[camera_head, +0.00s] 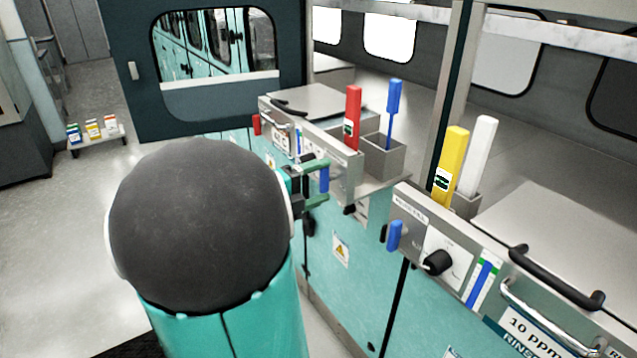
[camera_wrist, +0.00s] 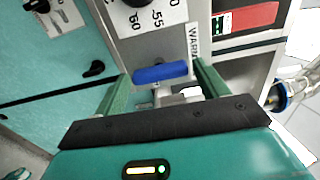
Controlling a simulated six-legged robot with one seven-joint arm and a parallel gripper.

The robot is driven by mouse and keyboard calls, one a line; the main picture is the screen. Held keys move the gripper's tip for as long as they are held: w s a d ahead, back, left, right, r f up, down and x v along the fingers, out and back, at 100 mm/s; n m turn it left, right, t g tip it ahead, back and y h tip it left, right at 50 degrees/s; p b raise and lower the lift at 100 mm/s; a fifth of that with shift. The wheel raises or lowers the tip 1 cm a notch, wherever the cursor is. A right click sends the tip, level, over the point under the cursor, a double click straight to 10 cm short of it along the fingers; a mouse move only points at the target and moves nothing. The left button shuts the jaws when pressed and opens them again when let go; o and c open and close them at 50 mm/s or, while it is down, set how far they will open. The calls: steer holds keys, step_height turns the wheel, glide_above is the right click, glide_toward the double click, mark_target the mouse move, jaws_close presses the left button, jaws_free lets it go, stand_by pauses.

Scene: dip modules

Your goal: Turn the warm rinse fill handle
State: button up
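The warm rinse fill handle is a short blue lever (camera_wrist: 160,73) on a grey panel, next to a label that reads "WARM" with the rest cut off. In the head view the blue lever (camera_head: 324,179) stands roughly upright on the panel. My gripper (camera_head: 317,182) is open there, with one green finger near its top and one near its bottom. In the wrist view my gripper (camera_wrist: 163,84) has its fingers beyond the two ends of the lever. I cannot tell if either finger touches it.
A black dial (camera_wrist: 137,3) is above the lever in the wrist view. Another blue lever (camera_head: 394,236) and a black knob (camera_head: 438,262) are on the right panel. Red (camera_head: 353,118) and yellow (camera_head: 450,166) upright handles stand behind the panels. Floor is open at left.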

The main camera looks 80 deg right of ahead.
steer(key=shift+o, duration=0.4)
steer(key=v, duration=1.3)
steer(key=shift+w+a, duration=0.25)
